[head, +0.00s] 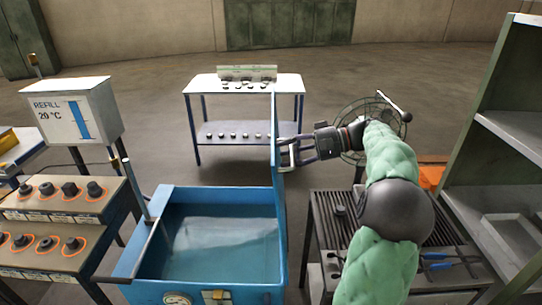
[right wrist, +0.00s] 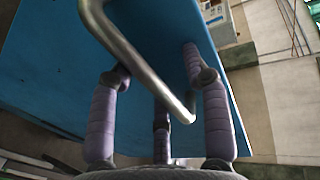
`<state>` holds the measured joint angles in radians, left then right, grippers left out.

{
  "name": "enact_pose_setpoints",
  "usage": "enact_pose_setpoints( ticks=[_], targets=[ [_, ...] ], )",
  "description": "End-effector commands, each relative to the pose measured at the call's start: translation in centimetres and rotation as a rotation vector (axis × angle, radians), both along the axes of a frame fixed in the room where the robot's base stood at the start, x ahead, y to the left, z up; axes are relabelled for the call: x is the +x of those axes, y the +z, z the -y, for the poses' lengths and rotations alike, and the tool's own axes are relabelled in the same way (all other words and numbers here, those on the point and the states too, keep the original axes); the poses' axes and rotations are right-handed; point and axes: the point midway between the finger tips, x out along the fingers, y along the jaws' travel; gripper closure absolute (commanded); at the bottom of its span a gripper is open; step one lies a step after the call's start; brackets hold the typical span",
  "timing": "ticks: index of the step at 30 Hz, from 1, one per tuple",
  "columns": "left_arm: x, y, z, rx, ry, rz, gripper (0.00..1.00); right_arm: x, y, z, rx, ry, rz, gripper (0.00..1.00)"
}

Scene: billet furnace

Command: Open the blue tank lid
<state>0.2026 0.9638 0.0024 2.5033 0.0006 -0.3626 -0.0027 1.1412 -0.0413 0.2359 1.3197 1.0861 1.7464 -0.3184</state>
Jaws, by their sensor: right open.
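The blue tank (head: 211,291) stands in the head view with water (head: 215,245) visible inside. Its blue lid (head: 274,125) stands upright, nearly edge-on, along the tank's right side, and the tank top is uncovered. The lid's flat blue face (right wrist: 60,75) fills much of the right wrist view. A bent metal bar handle (right wrist: 140,70) on that face runs between the fingers of my right gripper (right wrist: 156,64). In the head view my right gripper (head: 290,151) is at the lid's right side, open, beside the handle; contact is unclear. My left gripper is not in view.
A white-topped table (head: 200,83) stands behind. A dark grated bench (head: 325,225), a fan (head: 372,118) and a shelf unit (head: 515,125) are at the right.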

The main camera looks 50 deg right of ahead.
Motion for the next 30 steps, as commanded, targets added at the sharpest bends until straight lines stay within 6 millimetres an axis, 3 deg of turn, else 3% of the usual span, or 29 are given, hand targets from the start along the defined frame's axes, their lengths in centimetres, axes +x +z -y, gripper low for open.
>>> enact_pose_setpoints(
  ticks=[6, 15, 30],
  targets=[
    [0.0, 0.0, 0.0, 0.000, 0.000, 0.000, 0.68, -2.5, 1.5, 2.2, -0.006, -0.004, 0.009, 0.54],
    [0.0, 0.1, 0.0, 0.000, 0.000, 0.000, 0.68, -3.6, 2.4, 2.8, -0.012, 0.001, 0.013, 0.54],
    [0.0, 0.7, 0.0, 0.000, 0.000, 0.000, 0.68, -4.6, 1.3, 3.9, -0.002, 0.000, -0.005, 0.54]
  ],
)
